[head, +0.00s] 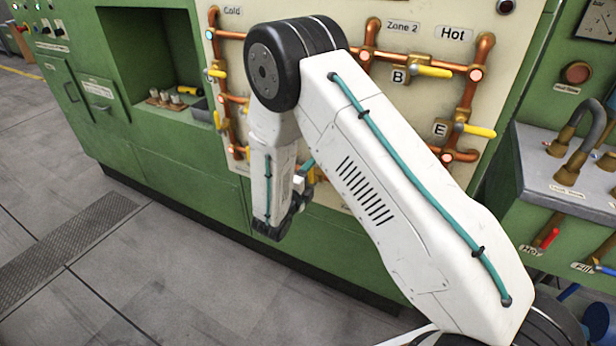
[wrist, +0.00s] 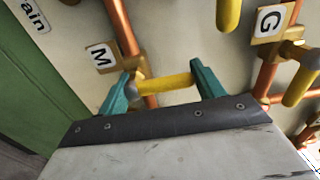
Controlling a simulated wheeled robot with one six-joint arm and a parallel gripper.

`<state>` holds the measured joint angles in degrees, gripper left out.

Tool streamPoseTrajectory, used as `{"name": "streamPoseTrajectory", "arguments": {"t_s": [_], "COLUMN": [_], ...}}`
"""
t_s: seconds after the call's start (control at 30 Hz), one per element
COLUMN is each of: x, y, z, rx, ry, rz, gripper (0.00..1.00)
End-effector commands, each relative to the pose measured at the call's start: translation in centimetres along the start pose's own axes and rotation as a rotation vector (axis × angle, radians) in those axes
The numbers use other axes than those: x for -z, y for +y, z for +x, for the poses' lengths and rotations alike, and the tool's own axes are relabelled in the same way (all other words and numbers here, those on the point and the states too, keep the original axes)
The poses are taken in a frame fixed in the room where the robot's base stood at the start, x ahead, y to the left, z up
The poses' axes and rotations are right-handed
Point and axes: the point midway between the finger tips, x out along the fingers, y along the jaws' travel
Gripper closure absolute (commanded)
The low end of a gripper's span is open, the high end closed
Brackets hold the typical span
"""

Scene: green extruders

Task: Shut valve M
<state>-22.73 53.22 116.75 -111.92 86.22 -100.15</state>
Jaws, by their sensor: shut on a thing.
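Valve M's yellow handle (wrist: 168,84) shows in the wrist view, beside the white M label (wrist: 101,57). It lies crosswise to the copper pipe (wrist: 122,28) behind it. My gripper (wrist: 165,80) has its teal fingers at the two ends of this handle and is shut on it. In the head view my gripper (head: 307,166) is low at the panel, mostly hidden behind my white arm, so valve M cannot be made out clearly there.
Valve G's yellow handle (wrist: 301,84) is close on the right, and another yellow handle (wrist: 228,14) is above. In the head view, valves B (head: 432,71) and E (head: 476,130) stick out from the panel. Grey floor (head: 150,270) is clear at left.

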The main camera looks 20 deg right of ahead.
Motion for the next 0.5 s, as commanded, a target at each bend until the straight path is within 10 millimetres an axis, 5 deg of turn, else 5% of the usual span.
{"name": "streamPoseTrajectory", "arguments": {"t_s": [0.1,0.5], "x": [0.0,-0.2], "y": [0.0,0.0], "z": [0.0,-1.5], "rx": [0.0,0.0], "ry": [-0.001,-0.003], "rz": [-0.002,-0.001], "gripper": [0.14,0.14]}}
